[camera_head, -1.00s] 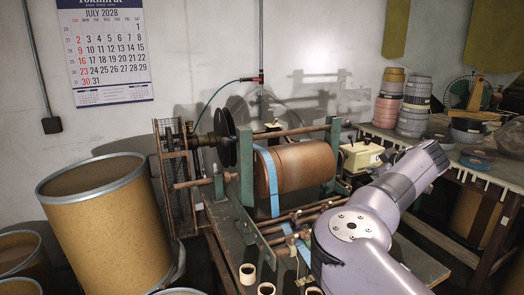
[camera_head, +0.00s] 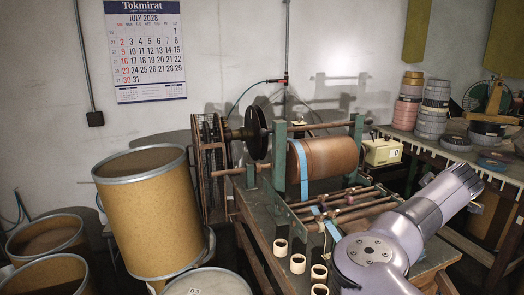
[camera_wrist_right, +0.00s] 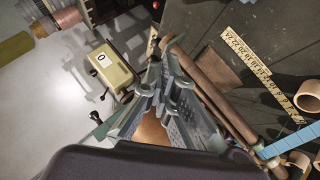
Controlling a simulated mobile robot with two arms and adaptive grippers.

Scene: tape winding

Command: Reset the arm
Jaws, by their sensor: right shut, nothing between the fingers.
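My right arm (camera_head: 390,240) reaches in from the lower right in the head view, in front of the winding machine. The blue tape also shows at the lower right of the right wrist view (camera_wrist_right: 290,141). My left gripper is in no view.
Several pale tape rolls (camera_head: 298,263) stand along the bench front. A cream box (camera_head: 382,152) sits right of the roller and a yellow ruler (camera_wrist_right: 260,70) lies on the bench. A tall brown drum (camera_head: 155,220) stands left. A side table (camera_head: 470,158) holds stacked rolls.

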